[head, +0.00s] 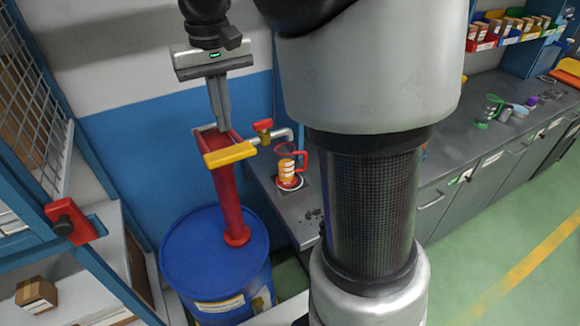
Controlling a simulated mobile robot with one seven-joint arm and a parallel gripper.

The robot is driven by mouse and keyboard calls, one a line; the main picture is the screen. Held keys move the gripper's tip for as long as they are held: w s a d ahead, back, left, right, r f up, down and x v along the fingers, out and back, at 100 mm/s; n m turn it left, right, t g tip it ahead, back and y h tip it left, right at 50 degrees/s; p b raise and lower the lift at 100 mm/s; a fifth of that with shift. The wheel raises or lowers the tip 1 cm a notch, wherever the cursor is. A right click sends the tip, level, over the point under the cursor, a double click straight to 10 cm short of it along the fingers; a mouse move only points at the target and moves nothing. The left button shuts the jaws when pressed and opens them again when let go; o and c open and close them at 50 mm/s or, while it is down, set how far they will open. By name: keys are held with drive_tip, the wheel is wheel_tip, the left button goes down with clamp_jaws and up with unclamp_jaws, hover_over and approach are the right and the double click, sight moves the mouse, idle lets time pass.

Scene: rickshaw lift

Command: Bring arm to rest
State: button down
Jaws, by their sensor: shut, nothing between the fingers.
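My gripper (222,127) points down at the upper left, its two fingers together with nothing between them. Its fingertips are just above or behind the top of a red pump post (231,200); I cannot tell whether they touch it. My arm rises in the middle of the view and hides part of the bench behind it. The post stands on a blue drum (190,250) and has a yellow bar (229,154) across its top.
A tap with a red handle (263,126) juts right from the post. A jug with a red handle (287,168) stands below it on the grey bench (480,140). A blue-framed mesh cabinet (30,95) is at left. Green floor (500,255) is clear at right.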

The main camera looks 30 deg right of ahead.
drive_tip(key=shift+r, duration=0.8)
drive_tip(key=s+f+t, duration=0.1)
drive_tip(key=s+t, duration=0.4)
drive_tip(key=s, duration=1.3)
drive_tip(key=shift+s+f+t, duration=0.2)
drive_tip(key=shift+f+t, duration=0.1)
drive_tip(key=shift+f, duration=0.1)
